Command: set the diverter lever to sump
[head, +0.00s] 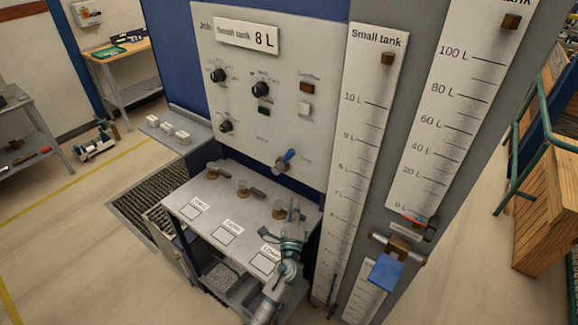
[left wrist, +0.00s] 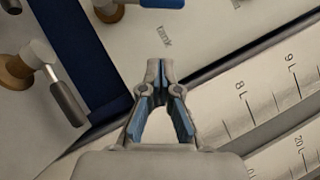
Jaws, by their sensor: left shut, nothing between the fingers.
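The diverter lever (head: 287,157) is a short blue handle on a round metal hub, low on the light grey panel. Its blue handle points up and to the right in the head view. Part of this blue handle (left wrist: 162,3) shows at the top edge of the left wrist view, near a printed "tank" label. My left gripper (head: 295,212) is below the lever, over the right part of the small bench, apart from the lever. In the left wrist view its fingertips (left wrist: 160,65) meet with nothing between them. My right gripper is not in view.
Several brass valves with grey handles (head: 250,190) stand on the bench (head: 185,200) beside my gripper. The small tank scale (head: 352,150) rises just right. A blue paddle handle (head: 385,270) sticks out farther right. Black knobs (head: 261,89) sit higher on the panel.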

